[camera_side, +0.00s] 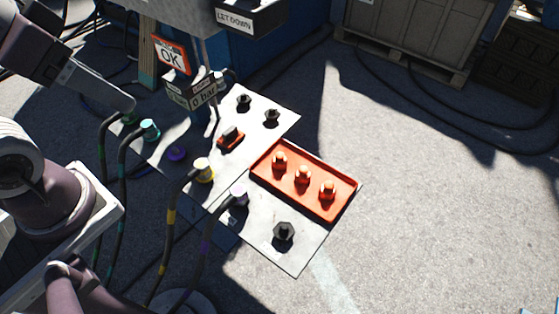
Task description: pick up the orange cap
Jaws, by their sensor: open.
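Three orange caps stand in a row in a shallow orange tray (338,208): the left cap (280,161), the middle cap (303,176) and the right cap (327,191). All look upright and apart from each other. My gripper (125,103) is at the upper left, at the end of my arm, well away from the tray. Its fingers are hard to make out at this angle, and I see nothing held in it.
The tray sits on a pale panel (262,236). Black knobs (271,115) and a red-based black switch (231,138) stand behind and left of it. Capped cables, including a yellow one (203,170), rise at the left. A sign (170,53) stands behind. Ground to the right is clear.

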